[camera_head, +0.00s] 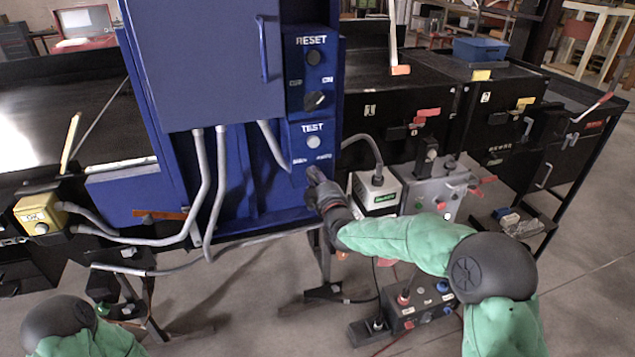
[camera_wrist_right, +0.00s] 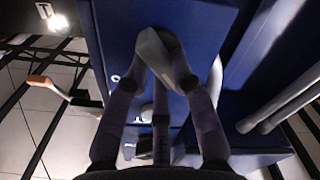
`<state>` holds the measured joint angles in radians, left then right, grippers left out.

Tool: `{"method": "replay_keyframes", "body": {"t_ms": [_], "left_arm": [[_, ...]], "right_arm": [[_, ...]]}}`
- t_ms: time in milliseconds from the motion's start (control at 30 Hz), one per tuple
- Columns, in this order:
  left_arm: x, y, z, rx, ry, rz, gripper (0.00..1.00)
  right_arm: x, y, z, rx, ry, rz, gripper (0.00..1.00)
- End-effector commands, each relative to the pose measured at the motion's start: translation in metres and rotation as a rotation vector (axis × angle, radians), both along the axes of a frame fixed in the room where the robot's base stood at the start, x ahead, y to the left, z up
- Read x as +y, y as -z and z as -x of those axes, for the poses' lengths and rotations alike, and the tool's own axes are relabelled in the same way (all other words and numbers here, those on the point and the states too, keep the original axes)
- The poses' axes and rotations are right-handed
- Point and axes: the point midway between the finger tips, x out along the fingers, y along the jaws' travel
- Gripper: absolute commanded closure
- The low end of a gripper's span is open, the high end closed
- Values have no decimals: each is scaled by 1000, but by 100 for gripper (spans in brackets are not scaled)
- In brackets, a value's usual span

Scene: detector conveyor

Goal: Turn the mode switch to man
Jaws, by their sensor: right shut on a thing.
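The blue control box (camera_head: 215,70) has a narrow panel on its right side, with a RESET part above and a TEST part below. The mode switch is at the bottom of the TEST part, mostly hidden in the head view behind my right gripper (camera_head: 315,178). Small labels show just above it, too small to read surely. In the right wrist view the switch's grey knob (camera_wrist_right: 160,58) sits between the fingers of my right gripper (camera_wrist_right: 163,82), which is shut on it. The knob looks tilted. My left gripper is out of view; only part of its arm shows at lower left.
Another black knob (camera_head: 315,100) and a round button (camera_head: 313,142) sit above on the same panel. Grey conduits (camera_head: 205,185) hang below the box. A white-and-black device (camera_head: 377,193) and a grey control box (camera_head: 437,190) stand close right of my right gripper.

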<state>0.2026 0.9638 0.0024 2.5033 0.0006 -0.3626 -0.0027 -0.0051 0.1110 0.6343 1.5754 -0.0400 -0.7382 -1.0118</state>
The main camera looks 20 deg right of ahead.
Motion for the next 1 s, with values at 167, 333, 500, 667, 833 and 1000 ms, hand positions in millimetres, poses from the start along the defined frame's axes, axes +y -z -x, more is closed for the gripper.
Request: {"method": "replay_keyframes", "body": {"t_ms": [167, 333, 500, 667, 833, 1000], "left_arm": [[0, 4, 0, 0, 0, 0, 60], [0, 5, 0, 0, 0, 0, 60], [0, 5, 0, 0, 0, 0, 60], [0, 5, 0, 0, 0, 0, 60], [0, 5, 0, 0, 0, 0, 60], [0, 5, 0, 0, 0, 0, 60]], "right_arm": [[1, 0, 0, -3, -1, 69, 100], [1, 0, 0, -4, -1, 101, 100], [1, 0, 0, -5, -1, 111, 100], [1, 0, 0, -5, -1, 111, 100], [1, 0, 0, -5, -1, 111, 64], [1, 0, 0, -5, -1, 110, 51]]}}
